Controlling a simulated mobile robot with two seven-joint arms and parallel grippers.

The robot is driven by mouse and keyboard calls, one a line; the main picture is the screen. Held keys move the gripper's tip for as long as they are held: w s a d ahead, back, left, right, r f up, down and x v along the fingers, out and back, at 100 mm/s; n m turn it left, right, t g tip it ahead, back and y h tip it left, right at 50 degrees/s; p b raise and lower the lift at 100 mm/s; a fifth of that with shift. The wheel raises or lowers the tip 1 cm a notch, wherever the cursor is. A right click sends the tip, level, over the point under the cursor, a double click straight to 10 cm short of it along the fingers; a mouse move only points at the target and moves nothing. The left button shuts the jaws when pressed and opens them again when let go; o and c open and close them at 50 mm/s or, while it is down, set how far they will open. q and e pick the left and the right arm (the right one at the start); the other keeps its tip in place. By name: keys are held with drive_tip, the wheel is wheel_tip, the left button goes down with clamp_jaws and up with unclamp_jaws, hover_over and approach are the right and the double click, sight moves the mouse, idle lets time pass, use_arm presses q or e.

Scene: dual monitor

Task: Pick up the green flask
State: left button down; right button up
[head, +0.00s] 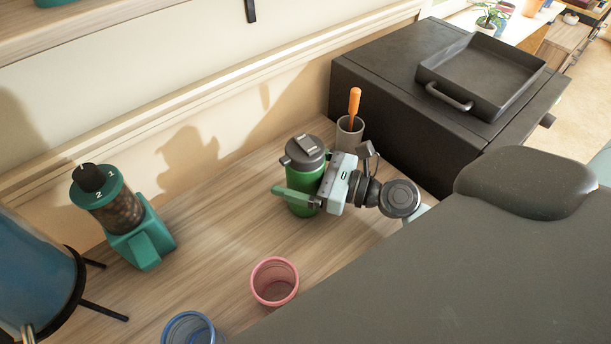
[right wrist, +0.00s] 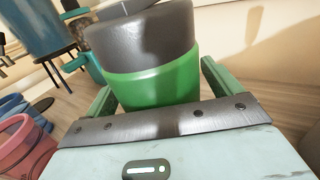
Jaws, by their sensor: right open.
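The green flask (head: 306,174) with a dark grey lid stands upright on the wooden counter, close to the wall. My right gripper (head: 297,186) is open at the flask's body, coming from the right. In the head view one finger crosses the near side of the flask and the other finger is hidden. In the right wrist view the flask (right wrist: 155,82) stands between the two open fingers, one on each side. I cannot tell whether either finger touches it. My left gripper is not in view.
A grey cup (head: 349,137) with an orange-handled tool stands just behind the gripper. A black box-shaped appliance (head: 385,75) is at the right. A pink cup (head: 274,282) and a blue cup (head: 188,329) are in front. A teal grinder (head: 142,243) stands left.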

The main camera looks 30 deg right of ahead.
sight(298, 158)
drive_tip(key=shift+c, duration=0.2)
